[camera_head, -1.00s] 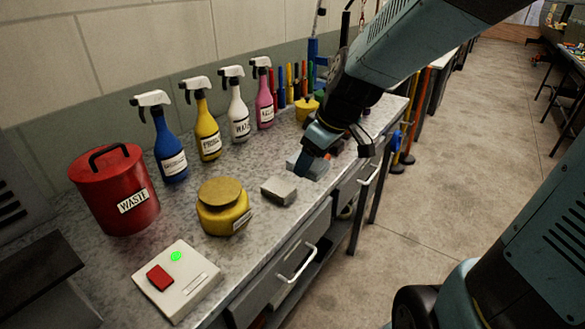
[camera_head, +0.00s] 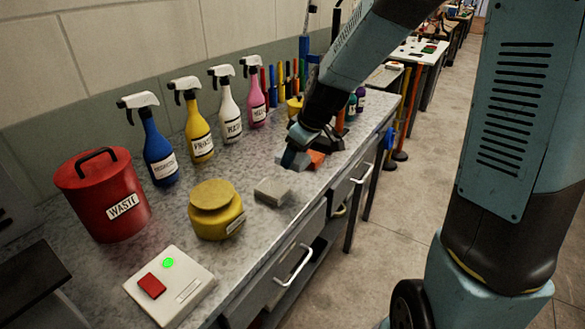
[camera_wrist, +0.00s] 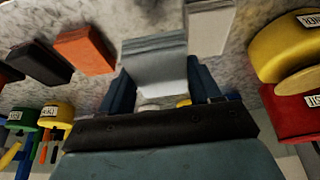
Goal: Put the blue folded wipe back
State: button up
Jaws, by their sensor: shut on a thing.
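My gripper (camera_head: 291,160) is low over the workbench, pointing down, between an orange folded wipe and a pale grey folded wipe. In the wrist view its blue fingers (camera_wrist: 160,88) are shut on a grey-blue folded wipe (camera_wrist: 155,62), gripped by its sides. In the head view the fingers partly hide this wipe. Whether it touches the benchtop is hard to tell. The orange wipe (camera_head: 316,159) lies just beyond it and the pale grey wipe (camera_head: 272,191) lies nearer the front. The wrist view also shows the orange wipe (camera_wrist: 83,50), a black one (camera_wrist: 38,63) and the pale grey one (camera_wrist: 209,27).
Spray bottles in blue (camera_head: 158,155), yellow (camera_head: 199,135), white (camera_head: 230,118) and pink (camera_head: 256,103) stand along the wall. A red waste bin (camera_head: 95,205), a yellow pot (camera_head: 214,212) and a white box with a red button (camera_head: 168,288) stand at the left.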

send_over(289, 176)
jog(key=d, duration=0.1)
jog(key=shift+s+d+f, duration=0.1)
jog(key=shift+s+f, duration=0.05)
jog(key=shift+f, duration=0.9)
jog(key=shift+s+d+f, duration=0.1)
jog(key=shift+s+f, duration=0.05)
jog(key=shift+f, duration=2.2)
jog(key=shift+f, duration=0.1)
jog(key=o, duration=1)
jog(key=v, duration=1.2)
jog(key=shift+r, duration=0.2)
